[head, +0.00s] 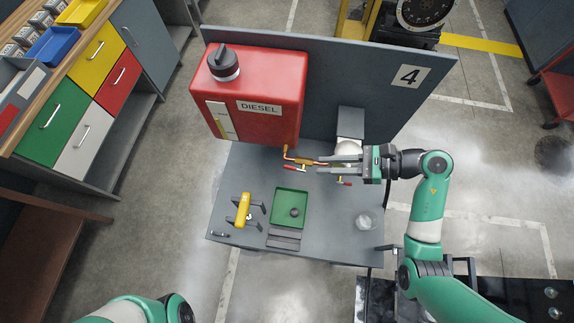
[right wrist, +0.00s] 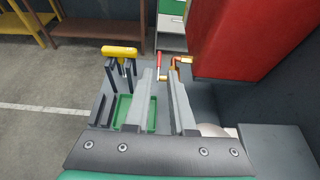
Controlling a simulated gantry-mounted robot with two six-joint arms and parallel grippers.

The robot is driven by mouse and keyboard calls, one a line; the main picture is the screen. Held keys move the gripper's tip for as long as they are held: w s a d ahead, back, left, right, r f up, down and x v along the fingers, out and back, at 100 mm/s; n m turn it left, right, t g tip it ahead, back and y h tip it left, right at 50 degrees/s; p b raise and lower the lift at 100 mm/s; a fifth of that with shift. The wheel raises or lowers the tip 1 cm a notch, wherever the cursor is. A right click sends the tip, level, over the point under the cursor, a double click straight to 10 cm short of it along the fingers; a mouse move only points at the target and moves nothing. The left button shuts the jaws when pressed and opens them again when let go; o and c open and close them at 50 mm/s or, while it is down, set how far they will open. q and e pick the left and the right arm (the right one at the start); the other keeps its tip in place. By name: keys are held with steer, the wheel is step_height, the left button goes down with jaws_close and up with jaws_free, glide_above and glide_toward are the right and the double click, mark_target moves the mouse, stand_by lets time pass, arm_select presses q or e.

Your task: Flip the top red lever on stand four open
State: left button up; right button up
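Stand four (head: 225,195) is a grey bench with a "4" sign (head: 409,77) on its back panel. A red lever (head: 291,167) sits at the copper pipe and brass fitting (head: 300,160) below the tank. It also shows in the right wrist view (right wrist: 158,62), just beyond the fingertips and between them in the picture. A second red lever tip (head: 346,183) shows below the gripper; its valve is mostly hidden. My right gripper (head: 327,164) is open and empty, pointing left toward the first lever; it also shows in the right wrist view (right wrist: 160,76). My left gripper is out of view.
The red diesel tank (head: 270,85) stands close behind the levers. A yellow-handled part (head: 244,208), a green tray (head: 283,218) and a clear cup (head: 364,221) are on the bench. A drawer cabinet (head: 85,80) stands at left.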

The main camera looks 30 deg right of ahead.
mark_target(287, 166)
steer(key=x, duration=1.1)
steer(key=shift+w+a+b, duration=0.1)
steer(key=shift+a+b, duration=0.1)
steer(key=shift+b, duration=0.1)
jaws_close()
